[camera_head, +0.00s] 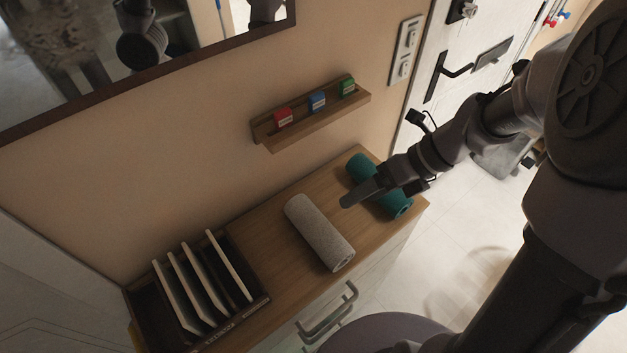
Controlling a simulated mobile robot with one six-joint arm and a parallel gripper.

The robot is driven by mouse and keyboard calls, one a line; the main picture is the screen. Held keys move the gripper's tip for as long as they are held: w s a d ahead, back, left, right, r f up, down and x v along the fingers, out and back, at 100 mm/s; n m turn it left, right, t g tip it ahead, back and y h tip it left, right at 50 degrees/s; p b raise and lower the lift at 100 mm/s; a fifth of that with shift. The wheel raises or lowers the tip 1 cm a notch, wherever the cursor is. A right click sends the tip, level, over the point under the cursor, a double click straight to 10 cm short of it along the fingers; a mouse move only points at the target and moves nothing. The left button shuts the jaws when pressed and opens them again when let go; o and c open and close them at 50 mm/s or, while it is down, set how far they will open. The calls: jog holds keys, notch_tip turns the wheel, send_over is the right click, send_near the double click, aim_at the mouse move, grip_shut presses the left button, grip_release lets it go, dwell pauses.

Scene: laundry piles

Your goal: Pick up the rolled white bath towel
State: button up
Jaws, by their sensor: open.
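The rolled white bath towel (319,233) looks light grey in the dim light. It lies on the wooden cabinet top (277,222), slanting from upper left to lower right, with one rolled end facing the front edge. My gripper (349,200) is to the right of the white roll and appears apart from it.
A dark box with upright white panels (230,265) stands at the left end of the cabinet top. A wall shelf (318,117) with red, blue and green small boxes is above. Handles (329,320) stick out from the cabinet front. A door is at the upper right.

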aim_at(324, 222)
jog(key=b+x, duration=0.4)
jog(key=x, duration=0.5)
jog(key=shift+s+f, duration=0.1)
jog(key=shift+f, duration=0.35)
jog(key=b+x, duration=0.1)
jog(key=x, duration=0.1)
jog(key=b+x, duration=0.2)
jog(key=x, duration=0.1)
jog(key=shift+s+a+f, duration=0.15)
jog(key=shift+s+f, duration=0.05)
jog(key=shift+r, duration=0.2)
jog(key=c, duration=1.4)
